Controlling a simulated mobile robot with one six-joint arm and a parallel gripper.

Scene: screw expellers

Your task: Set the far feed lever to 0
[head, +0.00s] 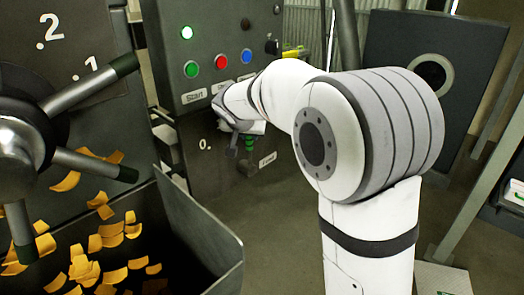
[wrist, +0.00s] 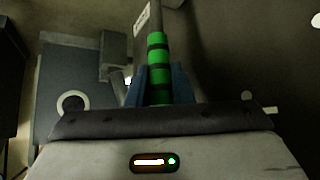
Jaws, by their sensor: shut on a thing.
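The far feed lever is a dark rod with green bands (wrist: 157,56), seen in the wrist view. My gripper (wrist: 160,86) has its two blue fingers on either side of the banded rod and is shut on it. A white 0 mark (head: 205,143) is on the cabinet to the left of the gripper. My arm hides part of the panel, and other scale marks are not visible.
At left, a near machine has a spoked handwheel (head: 20,150) above a dark bin (head: 205,230) with orange pieces. A dark panel (head: 395,45) stands behind my arm.

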